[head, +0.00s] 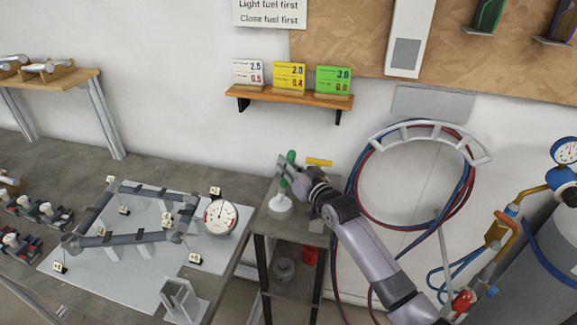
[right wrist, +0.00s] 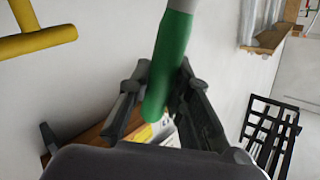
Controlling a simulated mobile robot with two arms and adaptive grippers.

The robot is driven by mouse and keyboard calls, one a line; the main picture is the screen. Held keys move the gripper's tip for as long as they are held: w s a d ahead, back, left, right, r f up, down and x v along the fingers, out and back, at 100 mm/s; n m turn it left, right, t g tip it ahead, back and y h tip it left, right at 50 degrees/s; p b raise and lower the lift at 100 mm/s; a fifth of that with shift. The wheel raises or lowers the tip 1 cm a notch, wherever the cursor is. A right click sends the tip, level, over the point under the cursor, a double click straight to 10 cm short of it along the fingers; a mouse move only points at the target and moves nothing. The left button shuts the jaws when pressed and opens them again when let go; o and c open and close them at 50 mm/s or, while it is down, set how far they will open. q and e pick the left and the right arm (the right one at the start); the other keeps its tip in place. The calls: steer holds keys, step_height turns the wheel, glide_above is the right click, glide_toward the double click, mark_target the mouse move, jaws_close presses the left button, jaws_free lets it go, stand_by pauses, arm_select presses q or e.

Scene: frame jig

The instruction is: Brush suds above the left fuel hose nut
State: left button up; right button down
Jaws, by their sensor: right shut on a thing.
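My right gripper (head: 287,170) is over the small side table and is shut on a green-handled brush (head: 291,157). In the right wrist view the green handle (right wrist: 172,60) runs between the fingers, with a pale grey part beyond it; the bristles are not clear. A white pot (head: 280,208) stands on the side table just below the gripper. Red and blue hoses (head: 362,190) hang coiled on a wall hanger, right of the gripper. I cannot tell which fitting is the left fuel hose nut. My left gripper is not in view.
A yellow T-shaped handle (head: 319,162) is close right of the gripper. A shelf (head: 290,96) with coloured cards is on the wall above. The workbench (head: 150,172) with a frame jig and round dial (head: 220,216) lies left. A gas cylinder (head: 535,270) with regulator stands far right.

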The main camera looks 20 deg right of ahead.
mark_target(288, 156)
steer(key=shift+r+p, duration=2.4)
steer(key=shift+r, duration=0.55)
